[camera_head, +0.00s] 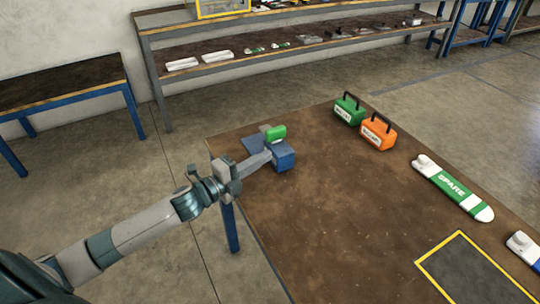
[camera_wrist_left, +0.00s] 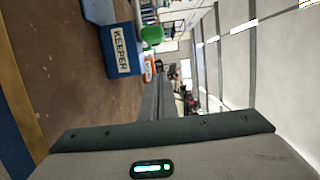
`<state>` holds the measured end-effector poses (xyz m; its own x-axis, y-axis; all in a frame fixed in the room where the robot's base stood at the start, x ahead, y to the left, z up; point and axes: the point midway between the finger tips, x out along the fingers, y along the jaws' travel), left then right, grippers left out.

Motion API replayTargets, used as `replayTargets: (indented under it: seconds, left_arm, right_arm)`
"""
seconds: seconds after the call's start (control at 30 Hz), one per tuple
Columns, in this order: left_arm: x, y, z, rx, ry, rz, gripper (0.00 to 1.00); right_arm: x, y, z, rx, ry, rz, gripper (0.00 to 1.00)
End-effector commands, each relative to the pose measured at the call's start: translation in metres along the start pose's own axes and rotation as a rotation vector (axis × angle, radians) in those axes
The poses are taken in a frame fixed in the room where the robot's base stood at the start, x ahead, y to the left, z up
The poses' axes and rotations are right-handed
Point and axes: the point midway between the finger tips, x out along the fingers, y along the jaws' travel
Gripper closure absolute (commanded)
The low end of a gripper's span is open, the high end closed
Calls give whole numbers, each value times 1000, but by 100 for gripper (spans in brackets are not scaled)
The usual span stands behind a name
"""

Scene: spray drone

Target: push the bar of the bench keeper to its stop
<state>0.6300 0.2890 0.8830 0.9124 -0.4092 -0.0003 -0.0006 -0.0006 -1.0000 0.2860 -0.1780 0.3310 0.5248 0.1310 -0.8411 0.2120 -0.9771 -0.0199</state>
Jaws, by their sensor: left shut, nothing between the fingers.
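The bench keeper (camera_head: 284,157) is a blue block near the left edge of the brown table, with a green part (camera_head: 276,133) on top and a flat blue plate (camera_head: 249,144) beside it. My left gripper (camera_head: 266,156) is shut and empty, its fingers close beside the keeper; I cannot tell whether they touch. In the left wrist view the keeper (camera_wrist_left: 105,49) shows a white KEEPER label, with the green part (camera_wrist_left: 152,35) beyond it. The grey fingers (camera_wrist_left: 157,96) point toward that side. The bar's travel and stop cannot be made out. My right gripper is out of view.
A green case (camera_head: 348,111) and an orange case (camera_head: 378,134) stand at the table's far edge. A green-white SPARE piece (camera_head: 453,187) lies to the right, near a dark yellow-edged pad (camera_head: 472,270). The table's middle is clear. A shelf (camera_head: 290,46) stands behind.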

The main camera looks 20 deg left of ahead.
Motion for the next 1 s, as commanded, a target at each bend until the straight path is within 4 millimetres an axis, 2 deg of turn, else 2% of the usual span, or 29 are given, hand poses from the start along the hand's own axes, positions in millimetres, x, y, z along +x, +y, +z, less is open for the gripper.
replayTargets:
  seconds: [0.1, 0.3, 1.0]
  left_arm:
    - [-17, 2, 0, 1, 0, 2, 100]
    - [-32, 1, 0, 0, 0, 1, 100]
    - [-37, 0, 0, 1, 0, 0, 100]
  right_arm:
    - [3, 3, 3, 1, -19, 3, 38]
    - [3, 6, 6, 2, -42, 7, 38]
    - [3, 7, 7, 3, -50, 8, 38]
